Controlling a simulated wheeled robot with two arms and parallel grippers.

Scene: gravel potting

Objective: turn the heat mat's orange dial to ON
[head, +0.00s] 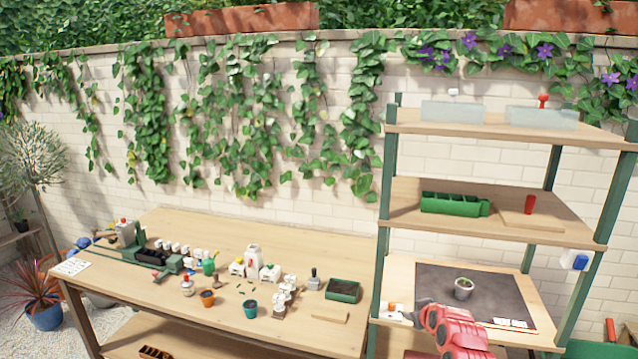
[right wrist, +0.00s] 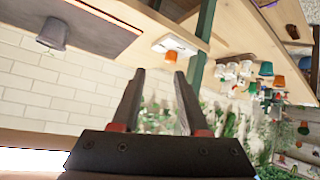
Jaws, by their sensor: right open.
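The dark grey heat mat (head: 437,282) lies on the lowest visible shelf of the rack. Its white control box (head: 390,316) sits at the mat's left, with the orange dial (head: 394,307) on it. In the right wrist view the picture is turned over; the orange dial (right wrist: 174,56) on the white box (right wrist: 182,44) shows just beyond my fingertips. My right gripper (right wrist: 158,72) is open and empty, its fingers pointing at the dial, apart from it. In the head view the red right gripper (head: 424,306) is just right of the box. My left gripper is not in view.
A grey pot with a seedling (head: 463,291) stands on the mat, and white labels (head: 511,323) lie near its front edge. A green rack post (head: 383,240) rises left of the box. The shelf with a green tray (head: 450,204) hangs above. The left bench (head: 215,330) holds many small items.

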